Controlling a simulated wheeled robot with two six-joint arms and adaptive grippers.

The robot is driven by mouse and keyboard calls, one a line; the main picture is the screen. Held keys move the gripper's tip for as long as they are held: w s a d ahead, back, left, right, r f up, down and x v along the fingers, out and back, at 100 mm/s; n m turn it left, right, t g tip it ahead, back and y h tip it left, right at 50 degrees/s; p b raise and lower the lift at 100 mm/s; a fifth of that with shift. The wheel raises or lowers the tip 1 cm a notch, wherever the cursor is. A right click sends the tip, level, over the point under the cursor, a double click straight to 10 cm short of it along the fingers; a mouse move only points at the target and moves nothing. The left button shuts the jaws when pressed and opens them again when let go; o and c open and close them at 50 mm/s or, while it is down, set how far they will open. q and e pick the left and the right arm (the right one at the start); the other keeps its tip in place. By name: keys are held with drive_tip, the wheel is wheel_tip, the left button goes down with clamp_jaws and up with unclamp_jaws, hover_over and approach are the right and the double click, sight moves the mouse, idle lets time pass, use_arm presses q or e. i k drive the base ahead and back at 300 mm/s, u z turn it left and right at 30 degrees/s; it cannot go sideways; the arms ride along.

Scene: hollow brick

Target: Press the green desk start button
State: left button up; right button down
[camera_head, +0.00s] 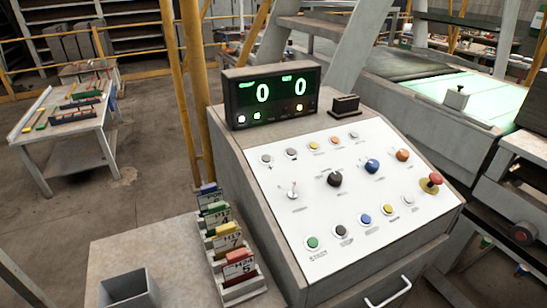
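The green start button (313,242) sits at the lower left of the white control panel (300,216) on the desk. Dark lettering shows just below it. It is the leftmost of a bottom row, with a black button (340,231) and a blue button (365,219) to its right. Nothing covers or touches the green button. Neither of my grippers nor arms is in view.
A display (272,94) showing two green zeros stands behind the panel. A rack of coloured cards (243,290) and an open grey bin (128,290) stand left of the desk. A red mushroom button (435,178) is at the panel's right. The space above the panel is clear.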

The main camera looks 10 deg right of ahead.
sight(312, 242)
drive_tip(key=k, duration=1.1)
drive_tip(key=z, duration=0.65)
drive_tip(key=i, duration=0.55)
drive_tip(key=u, duration=0.2)
